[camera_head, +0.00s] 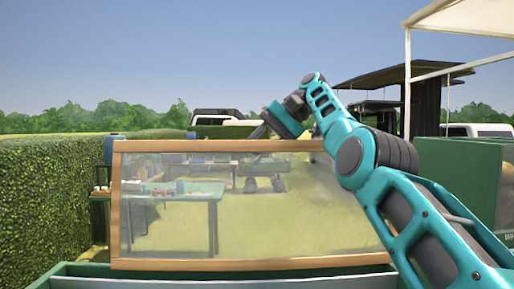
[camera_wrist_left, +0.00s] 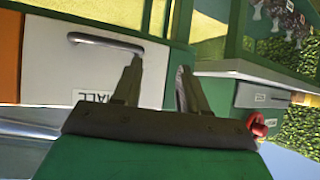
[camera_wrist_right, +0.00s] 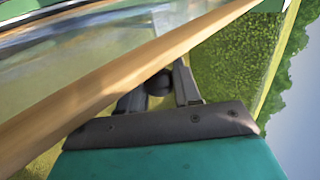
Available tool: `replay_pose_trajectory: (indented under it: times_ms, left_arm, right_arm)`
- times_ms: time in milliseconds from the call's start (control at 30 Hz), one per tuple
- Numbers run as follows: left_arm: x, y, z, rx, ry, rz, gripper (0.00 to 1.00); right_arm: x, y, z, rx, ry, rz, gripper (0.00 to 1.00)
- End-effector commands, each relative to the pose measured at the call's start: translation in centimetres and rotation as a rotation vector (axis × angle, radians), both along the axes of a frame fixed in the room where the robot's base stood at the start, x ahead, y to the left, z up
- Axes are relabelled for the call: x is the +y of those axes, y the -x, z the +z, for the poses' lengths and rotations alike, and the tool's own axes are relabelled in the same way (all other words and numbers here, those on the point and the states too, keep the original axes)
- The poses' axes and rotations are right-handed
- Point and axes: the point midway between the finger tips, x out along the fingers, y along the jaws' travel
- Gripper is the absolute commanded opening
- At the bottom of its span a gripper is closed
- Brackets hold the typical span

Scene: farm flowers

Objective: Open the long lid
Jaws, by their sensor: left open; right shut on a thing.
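The long lid is a clear pane in a wooden frame (camera_head: 215,146). In the head view it stands raised, nearly upright, along the back of a green box (camera_head: 75,270). My right gripper (camera_head: 264,128) is at the lid's top edge. In the right wrist view, the right gripper (camera_wrist_right: 157,82) is shut on a dark round knob (camera_wrist_right: 158,85) beside the wooden frame (camera_wrist_right: 110,85). My left gripper (camera_wrist_left: 159,66) is out of the head view. Its wrist view shows it open and empty, in front of a white drawer front (camera_wrist_left: 45,60) with a dark handle (camera_wrist_left: 105,42).
A green table (camera_head: 175,193) with small items shows through the pane. A hedge (camera_head: 45,195) stands on the left, and green panels (camera_head: 460,170) stand on the right. A red knob (camera_wrist_left: 258,127) is near the left gripper's base.

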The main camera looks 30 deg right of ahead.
Motion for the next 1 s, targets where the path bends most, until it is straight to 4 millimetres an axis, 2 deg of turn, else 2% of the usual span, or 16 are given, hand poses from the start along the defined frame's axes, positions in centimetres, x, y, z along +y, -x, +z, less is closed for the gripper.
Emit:
replay_pose_trajectory:
  times_ms: [267,300,500,1000]
  left_arm:
    - [0.03,0.09,-0.10,0.002,0.000,0.000,0.43]
    - [0.04,0.11,-0.11,0.003,-0.001,0.000,0.43]
    - [0.05,0.21,-0.17,0.005,0.000,0.001,0.43]
    - [0.05,0.19,-0.20,0.005,0.000,0.001,0.43]
  right_arm:
    - [0.02,0.00,-0.33,0.011,0.000,0.000,0.00]
    - [0.02,0.00,-0.34,0.012,0.000,-0.001,0.35]
    - [0.02,0.00,-0.21,0.008,0.000,-0.001,0.54]
    - [-0.16,-0.25,0.22,-0.029,0.020,-0.001,0.54]
